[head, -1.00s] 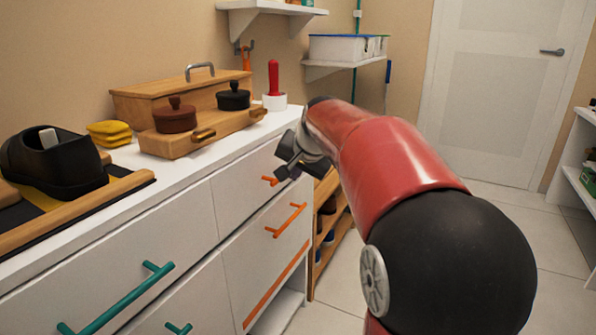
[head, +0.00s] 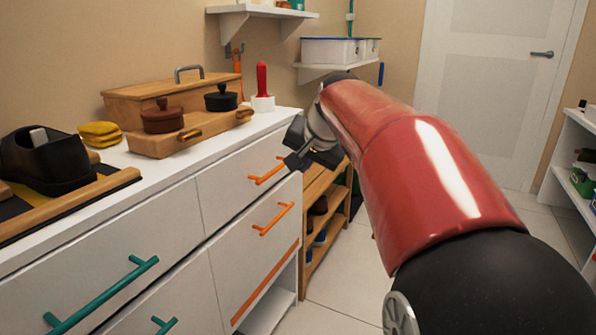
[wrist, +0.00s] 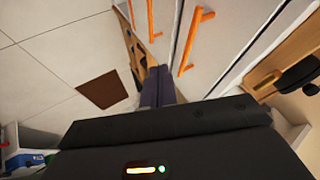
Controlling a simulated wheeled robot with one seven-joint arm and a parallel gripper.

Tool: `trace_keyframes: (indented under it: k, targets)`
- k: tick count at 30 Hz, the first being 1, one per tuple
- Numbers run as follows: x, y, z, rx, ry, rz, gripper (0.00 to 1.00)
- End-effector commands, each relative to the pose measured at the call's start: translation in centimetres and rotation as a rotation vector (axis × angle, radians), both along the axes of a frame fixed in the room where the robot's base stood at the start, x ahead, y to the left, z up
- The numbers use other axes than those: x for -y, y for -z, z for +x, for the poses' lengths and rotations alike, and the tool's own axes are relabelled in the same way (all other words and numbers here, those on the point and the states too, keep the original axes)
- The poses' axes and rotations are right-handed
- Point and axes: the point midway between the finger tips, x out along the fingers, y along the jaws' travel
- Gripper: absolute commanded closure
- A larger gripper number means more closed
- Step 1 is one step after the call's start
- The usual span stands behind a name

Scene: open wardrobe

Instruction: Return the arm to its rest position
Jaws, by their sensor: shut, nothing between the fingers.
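My gripper (head: 296,160) is at the end of my red arm, in front of the right end of the white drawer cabinet (head: 150,239). It looks dark and small in the head view. In the wrist view my gripper's fingers (wrist: 157,86) are together with nothing between them, and they point toward the floor beside the cabinet front. The orange handles (wrist: 194,40) lie close to the right of the fingers in that view. My upper arm covers part of the floor in the head view.
On the cabinet top stand a wooden tray with two lidded pots (head: 163,118), a wooden box (head: 130,100), yellow sponges (head: 100,133) and a black shoe-like object (head: 45,160). A wooden shoe rack (head: 322,210) stands beyond the cabinet. White shelves (head: 578,150) are at right. Floor is open between.

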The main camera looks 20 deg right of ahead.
Motion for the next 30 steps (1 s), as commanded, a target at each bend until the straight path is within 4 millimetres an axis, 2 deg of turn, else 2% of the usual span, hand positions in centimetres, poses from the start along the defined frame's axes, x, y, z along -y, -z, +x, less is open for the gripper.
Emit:
trace_keyframes:
  k: [3,6,12,15,17,20,24,27,30]
  targets:
    - [0.1,-1.5,-1.1,0.002,0.000,0.000,1.00]
    - [0.1,-2.0,-1.6,0.001,0.001,-0.001,1.00]
    - [0.0,-2.2,-2.0,-0.001,-0.002,-0.002,1.00]
    - [-1.1,-1.6,-3.5,-0.013,-0.035,-0.024,1.00]
    - [-2.5,-0.8,-5.3,-0.027,-0.079,-0.053,1.00]
    - [-5.1,1.7,-9.8,-0.065,-0.184,-0.126,1.00]
    - [-8.3,6.6,-16.8,-0.118,-0.357,-0.248,1.00]
    - [-9.5,10.1,-21.1,-0.150,-0.465,-0.326,1.00]
    - [-10.1,12.9,-24.0,-0.172,-0.544,-0.383,1.00]
